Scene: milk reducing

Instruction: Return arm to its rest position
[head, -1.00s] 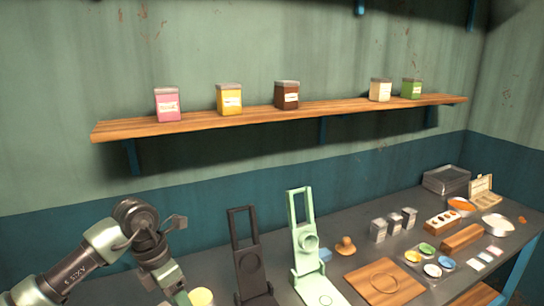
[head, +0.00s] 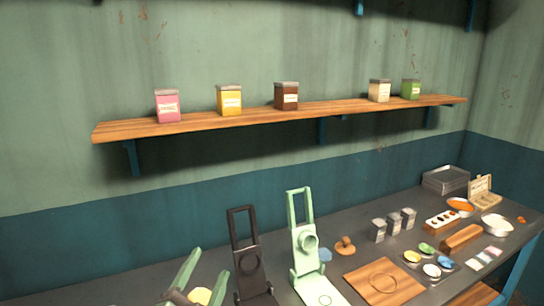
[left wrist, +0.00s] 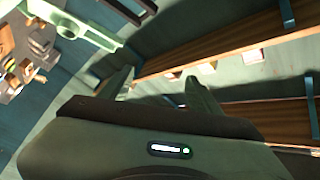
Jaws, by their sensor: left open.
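My left gripper (head: 211,262) is at the bottom edge of the head view, left of the black stand. Its two pale green fingers point up and are spread apart, with nothing held between them. In the left wrist view the open fingers (left wrist: 160,76) point toward the wooden shelves and the wall. Most of my left arm is below the head view. My right gripper is in neither view.
A yellow round item (head: 200,296) shows low behind the left fingers. The black stand (head: 248,262) and green stand (head: 306,250) rise close by on the dark table (head: 130,285). A wooden shelf (head: 200,122) with several jars is above.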

